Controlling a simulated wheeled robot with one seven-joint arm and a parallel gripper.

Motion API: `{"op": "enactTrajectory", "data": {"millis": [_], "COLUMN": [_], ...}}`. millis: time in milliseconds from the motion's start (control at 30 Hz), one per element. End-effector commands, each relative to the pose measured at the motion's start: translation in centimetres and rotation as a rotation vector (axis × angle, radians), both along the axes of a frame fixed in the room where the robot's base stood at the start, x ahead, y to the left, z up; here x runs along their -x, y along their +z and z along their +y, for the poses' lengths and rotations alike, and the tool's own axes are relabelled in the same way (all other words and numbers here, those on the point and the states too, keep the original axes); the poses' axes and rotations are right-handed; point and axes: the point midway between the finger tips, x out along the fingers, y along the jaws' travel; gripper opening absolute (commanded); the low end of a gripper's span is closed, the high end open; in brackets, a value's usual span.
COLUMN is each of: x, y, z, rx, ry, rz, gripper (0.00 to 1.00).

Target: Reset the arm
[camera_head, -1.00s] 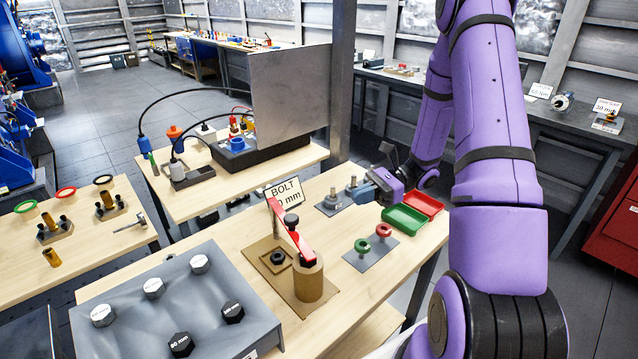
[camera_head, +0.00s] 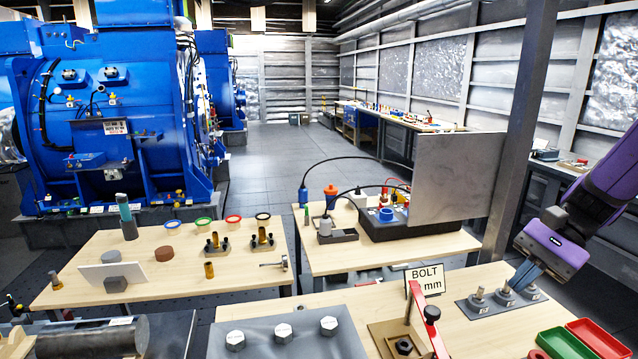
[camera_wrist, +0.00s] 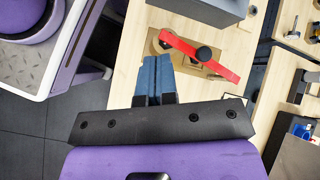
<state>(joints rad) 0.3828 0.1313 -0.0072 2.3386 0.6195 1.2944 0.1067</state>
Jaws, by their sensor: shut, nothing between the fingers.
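My gripper (camera_head: 524,275) is at the right in the head view, pointing down to the left over the bench. Its blue fingers lie together with nothing between them. In the wrist view the shut fingers (camera_wrist: 153,76) point at the wooden bench top. The fingers overlap a grey plate with metal pegs (camera_head: 480,303) in the head view; whether they touch it I cannot tell. My purple arm comes in from the right edge.
A red-handled fixture (camera_head: 417,312) stands by the BOLT sign (camera_head: 427,281), and shows in the wrist view (camera_wrist: 200,58). A green tray (camera_head: 563,345) and a red tray (camera_head: 597,338) lie at lower right. A grey post (camera_head: 523,130) rises behind the bench.

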Motion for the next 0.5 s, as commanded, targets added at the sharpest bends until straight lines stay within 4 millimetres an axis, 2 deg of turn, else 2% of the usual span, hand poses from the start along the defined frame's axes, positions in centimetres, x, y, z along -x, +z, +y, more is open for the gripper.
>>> {"op": "enactTrajectory", "data": {"millis": [100,500], "x": [1.6,6.7], "y": [2.0,7.3], "z": [1.0,2.7], "rx": [0.102,0.424], "ry": [0.095,0.38], "rz": [-0.102,-0.451], "gripper": [0.0,0.0]}}
